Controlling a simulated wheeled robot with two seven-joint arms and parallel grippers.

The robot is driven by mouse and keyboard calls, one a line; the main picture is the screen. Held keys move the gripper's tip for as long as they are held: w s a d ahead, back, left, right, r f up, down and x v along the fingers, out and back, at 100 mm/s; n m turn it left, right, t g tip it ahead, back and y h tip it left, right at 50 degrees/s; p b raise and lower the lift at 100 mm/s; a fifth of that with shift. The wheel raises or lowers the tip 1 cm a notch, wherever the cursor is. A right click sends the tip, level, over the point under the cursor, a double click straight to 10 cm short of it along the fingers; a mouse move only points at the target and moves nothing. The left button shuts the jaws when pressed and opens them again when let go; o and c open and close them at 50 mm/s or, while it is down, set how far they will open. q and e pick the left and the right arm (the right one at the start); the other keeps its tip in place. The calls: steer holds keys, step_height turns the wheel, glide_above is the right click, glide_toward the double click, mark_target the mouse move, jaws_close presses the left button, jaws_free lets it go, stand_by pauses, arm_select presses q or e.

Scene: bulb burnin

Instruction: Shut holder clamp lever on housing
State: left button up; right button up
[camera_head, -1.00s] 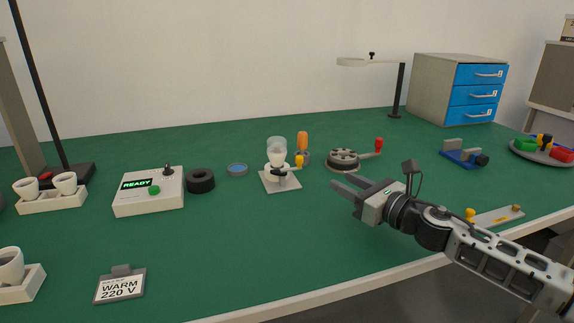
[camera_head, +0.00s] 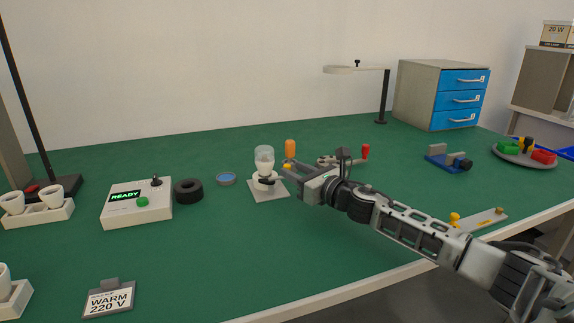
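The holder (camera_head: 270,194) is a light base plate near the middle of the table. A white housing (camera_head: 263,179) with a clear glass bulb (camera_head: 264,157) stands upright in it. A dark clamp part sits at the front of the housing, and the clamp lever (camera_head: 288,165) shows a yellow tip at its right. My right gripper (camera_head: 290,172) is right beside this lever, with its fingers pointing left toward the holder. The fingers look apart, and they hide part of the lever. Whether they touch it I cannot tell. My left gripper is out of view.
Behind my gripper are an orange-handled tool (camera_head: 290,149) and a round fixture with a red-knobbed arm (camera_head: 365,152). Left of the holder are a blue disc (camera_head: 226,179), a black ring (camera_head: 188,191) and a READY box (camera_head: 137,204). The front middle of the table is clear.

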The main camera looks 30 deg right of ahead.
mark_target(287, 165)
steer(key=shift+w+a, duration=0.2)
steer(key=shift+w, duration=0.7)
steer(key=shift+w+a, duration=0.15)
steer(key=shift+w, duration=0.75)
jaws_close()
